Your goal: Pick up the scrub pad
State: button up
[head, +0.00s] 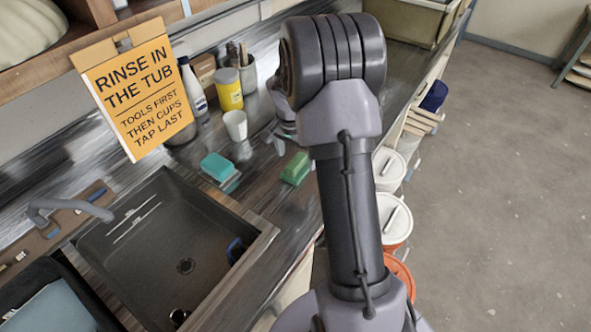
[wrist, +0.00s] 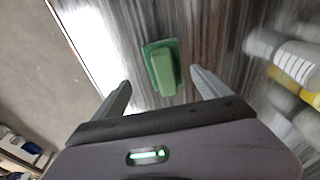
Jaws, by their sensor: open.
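The green scrub pad (head: 296,168) lies on the dark counter near its front edge, right of the sink. It also shows in the wrist view (wrist: 163,68) as a green block with a darker green layer along one side. My gripper (wrist: 161,80) is open and empty, and in that view the pad appears between and just beyond the fingertips, with clear gaps at both sides. In the head view my gripper (head: 281,142) is partly hidden behind my arm, just behind the pad. I cannot tell its exact height above the counter.
A teal sponge (head: 217,167) lies left of the pad by the sink (head: 186,245). A white cup (head: 236,125), yellow container (head: 229,89) and white bottle (head: 192,88) stand behind. Lidded buckets (head: 396,220) stand below the counter edge. The floor at right is clear.

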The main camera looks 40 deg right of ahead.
aim_at(296, 161)
jog(key=f, duration=0.2)
jog(key=w+f+b, duration=0.1)
jog(key=f, duration=0.1)
jog(key=d+f, duration=0.1)
jog(key=f, duration=0.1)
jog(key=shift+w+b, duration=0.2)
jog(key=shift+b, duration=0.15)
jog(key=shift+r, duration=0.2)
jog(key=c, duration=1.5)
notch_tip(296, 161, up, 4)
jog(key=shift+r+p, duration=0.1)
jog(key=shift+p, duration=0.75)
jog(key=s+a, duration=0.1)
jog(key=s, duration=0.4)
jog(key=s+a, duration=0.2)
jog(key=s, duration=0.3)
jog(key=s+a, duration=0.1)
jog(key=s, duration=0.4)
jog(key=shift+s+a+r, duration=0.15)
jog(key=shift+s+r, duration=0.1)
jog(key=shift+r, duration=0.15)
